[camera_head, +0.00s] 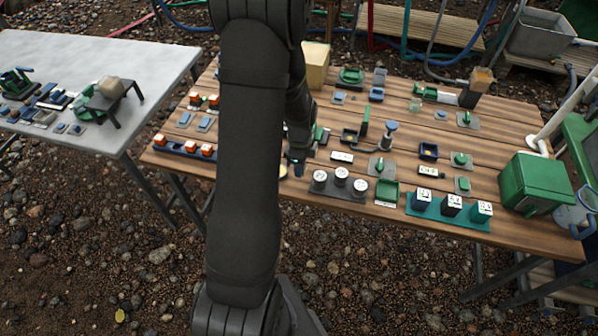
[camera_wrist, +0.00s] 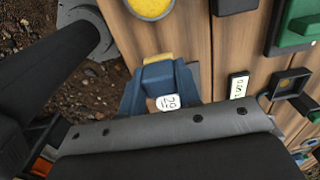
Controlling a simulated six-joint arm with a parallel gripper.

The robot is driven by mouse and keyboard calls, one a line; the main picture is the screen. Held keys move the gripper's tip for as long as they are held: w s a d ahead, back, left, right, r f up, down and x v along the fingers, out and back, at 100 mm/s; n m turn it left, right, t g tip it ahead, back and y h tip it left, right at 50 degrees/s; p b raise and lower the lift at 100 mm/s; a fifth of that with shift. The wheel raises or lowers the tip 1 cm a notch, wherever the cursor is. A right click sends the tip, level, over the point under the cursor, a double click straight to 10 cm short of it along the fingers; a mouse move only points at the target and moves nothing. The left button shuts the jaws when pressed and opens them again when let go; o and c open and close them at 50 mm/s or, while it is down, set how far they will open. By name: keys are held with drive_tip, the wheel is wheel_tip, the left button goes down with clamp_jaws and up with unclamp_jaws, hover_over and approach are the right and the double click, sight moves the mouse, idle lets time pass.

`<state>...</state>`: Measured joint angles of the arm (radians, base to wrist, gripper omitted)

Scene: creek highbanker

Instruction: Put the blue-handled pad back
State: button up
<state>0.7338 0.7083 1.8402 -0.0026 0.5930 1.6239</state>
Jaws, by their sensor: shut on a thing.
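My gripper (camera_head: 298,166) is low over the near edge of the wooden table, left of the round white-topped pieces. The arm hides part of this area in the head view. In the wrist view a blue block-like handle (camera_wrist: 158,72) with a white number label and a yellow part at its far end sits at the jaws, and my gripper is shut on it. The pad under the handle is not clearly visible. Whether it touches the table cannot be told.
A round yellow-topped thing (camera_wrist: 152,7) lies beyond the handle in the wrist view. A grey table (camera_head: 150,55) stands left.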

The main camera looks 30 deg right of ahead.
drive_tip(key=shift+w+a+f, duration=0.1)
drive_tip(key=shift+w+f, duration=0.1)
drive_tip(key=shift+f, duration=1.95)
drive_tip(key=shift+f, duration=0.2)
drive_tip(key=o, duration=0.9)
drive_tip(key=shift+r, duration=0.1)
wheel_tip(320, 180, up, 12)
drive_tip(key=shift+r, duration=0.15)
